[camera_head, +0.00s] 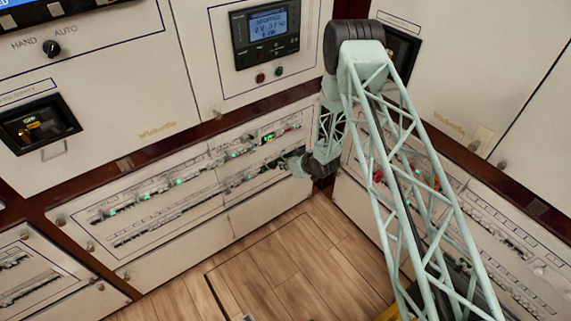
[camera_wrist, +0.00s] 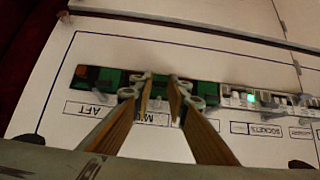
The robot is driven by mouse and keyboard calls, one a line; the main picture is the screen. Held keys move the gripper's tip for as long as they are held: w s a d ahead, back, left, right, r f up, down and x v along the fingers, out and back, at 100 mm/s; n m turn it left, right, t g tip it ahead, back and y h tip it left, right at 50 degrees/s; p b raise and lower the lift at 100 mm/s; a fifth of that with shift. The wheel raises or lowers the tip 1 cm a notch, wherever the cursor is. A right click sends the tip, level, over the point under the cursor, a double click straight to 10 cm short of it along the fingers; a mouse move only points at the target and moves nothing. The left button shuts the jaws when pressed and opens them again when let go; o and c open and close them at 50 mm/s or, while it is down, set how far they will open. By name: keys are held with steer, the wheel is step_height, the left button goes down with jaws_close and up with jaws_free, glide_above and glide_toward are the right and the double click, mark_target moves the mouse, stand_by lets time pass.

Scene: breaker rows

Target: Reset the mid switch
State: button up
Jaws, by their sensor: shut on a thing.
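In the wrist view, a dark green breaker row (camera_wrist: 210,95) runs across a white panel. The label "AFT" (camera_wrist: 90,109) is under its left part, and a label starting with "M" (camera_wrist: 132,112) is partly covered by my left finger. My gripper (camera_wrist: 161,84) has its two fingertips against the green row above and just right of that label. It is shut on the mid switch, which is mostly hidden between the fingertips. In the head view my gripper (camera_head: 293,162) reaches the right end of a lower panel's breaker rows (camera_head: 262,172).
White breakers with a green light (camera_wrist: 251,98) continue right of the green row. Another breaker panel (camera_head: 500,240) is at the right. The wooden floor (camera_head: 270,260) is mostly clear.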

steer(key=shift+w+a+r+g+h+p, duration=0.15)
steer(key=shift+r+g+h+p, duration=0.65)
steer(key=shift+p, duration=1.15)
steer(key=g+p, duration=0.1)
steer(key=p, duration=0.3)
steer(key=shift+w+a+h, duration=0.1)
steer(key=shift+w+h, duration=0.05)
steer(key=shift+h, duration=0.25)
steer(key=shift+g+p, duration=0.5)
steer(key=shift+p, duration=0.7)
steer(key=o, duration=0.6)
steer(key=shift+w, duration=0.1)
steer(key=shift+c, duration=0.2)
steer(key=shift+r, duration=0.2)
steer(key=v, duration=1.1)
steer(key=shift+s+a+r, duration=0.15)
steer(key=shift+s+r, duration=0.1)
steer(key=shift+r, duration=0.1)
